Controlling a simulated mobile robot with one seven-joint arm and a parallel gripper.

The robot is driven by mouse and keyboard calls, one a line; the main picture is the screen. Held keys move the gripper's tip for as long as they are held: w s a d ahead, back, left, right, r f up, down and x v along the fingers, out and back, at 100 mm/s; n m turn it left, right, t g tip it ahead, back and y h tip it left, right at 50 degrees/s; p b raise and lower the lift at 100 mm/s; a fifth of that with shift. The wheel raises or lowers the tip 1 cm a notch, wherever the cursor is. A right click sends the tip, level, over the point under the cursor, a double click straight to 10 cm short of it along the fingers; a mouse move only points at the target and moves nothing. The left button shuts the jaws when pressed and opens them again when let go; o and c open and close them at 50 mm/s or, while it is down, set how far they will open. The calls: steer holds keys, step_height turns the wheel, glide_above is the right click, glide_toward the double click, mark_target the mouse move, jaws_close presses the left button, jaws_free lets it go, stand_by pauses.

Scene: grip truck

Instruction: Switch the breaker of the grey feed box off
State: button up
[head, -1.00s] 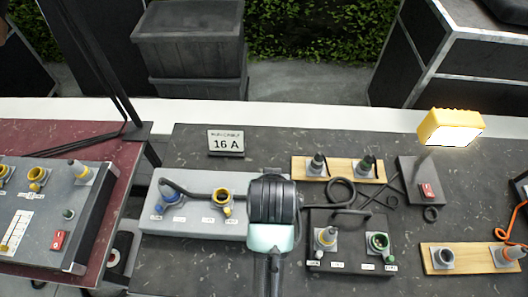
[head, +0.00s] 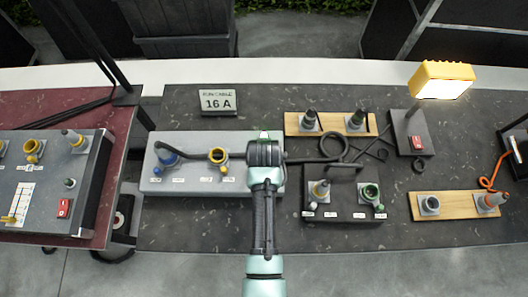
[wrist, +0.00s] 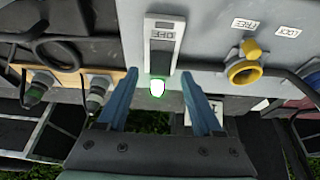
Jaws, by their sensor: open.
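The grey feed box (head: 190,184) is the long light-grey box in the middle of the dark table, with a blue and a yellow connector on its left and middle parts. In the wrist view its light face (wrist: 203,60) carries a breaker (wrist: 163,50), a pale plate with a dark slot and a label. The lever's position is not clear. In the head view my wrist hides the breaker.
A black box (head: 343,207) with sockets stands right of the feed box, with a looped black cable behind it. A lit yellow work lamp (head: 441,80) stands at the back right. Another grey box (head: 45,225) with a red switch is on the red table at left.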

steer(key=shift+x, duration=1.15)
jaws_close()
